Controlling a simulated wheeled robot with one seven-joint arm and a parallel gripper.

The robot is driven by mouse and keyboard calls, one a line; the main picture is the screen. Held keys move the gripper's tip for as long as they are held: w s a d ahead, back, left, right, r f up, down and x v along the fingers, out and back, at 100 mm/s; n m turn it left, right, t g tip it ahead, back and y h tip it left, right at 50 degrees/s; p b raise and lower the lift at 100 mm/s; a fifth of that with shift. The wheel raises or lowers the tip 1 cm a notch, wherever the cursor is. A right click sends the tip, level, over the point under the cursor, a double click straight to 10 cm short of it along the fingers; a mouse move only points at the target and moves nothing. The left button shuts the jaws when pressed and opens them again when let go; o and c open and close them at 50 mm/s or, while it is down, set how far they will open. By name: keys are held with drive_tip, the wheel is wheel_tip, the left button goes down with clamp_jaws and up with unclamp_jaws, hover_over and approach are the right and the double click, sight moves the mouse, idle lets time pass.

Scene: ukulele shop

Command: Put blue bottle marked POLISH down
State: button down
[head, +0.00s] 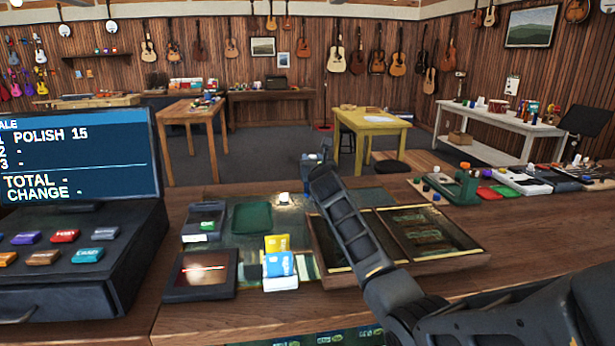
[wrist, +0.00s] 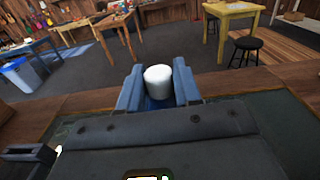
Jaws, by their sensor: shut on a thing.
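My gripper (head: 314,158) is over the far part of the counter in the head view, with my arm reaching in from the lower right. In the wrist view, my gripper (wrist: 158,88) is shut on the blue bottle, with one finger on each side. The bottle's white cap (wrist: 158,76) stands up between the fingers, and a little blue of the body shows below it. Its label and base are hidden. In the head view the bottle is mostly hidden by my gripper. I cannot tell whether its base touches the counter (head: 190,320).
A dark green mat (head: 165,222) lies behind a card holder (head: 280,284) and a dark framed pad (head: 200,275). A wooden display tray (head: 460,262) lies under my arm. The cash register (head: 80,250) stands left, its screen reading POLISH 15.

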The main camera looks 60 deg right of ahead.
drive_tip(key=shift+w+a+f, duration=0.25)
drive_tip(key=shift+w+f, duration=0.1)
drive_tip(key=shift+w, duration=0.35)
drive_tip(key=shift+f, duration=2.05)
drive_tip(key=shift+f, duration=0.15)
drive_tip(key=c, duration=0.8)
unclamp_jaws()
drive_tip(key=v, duration=1.2)
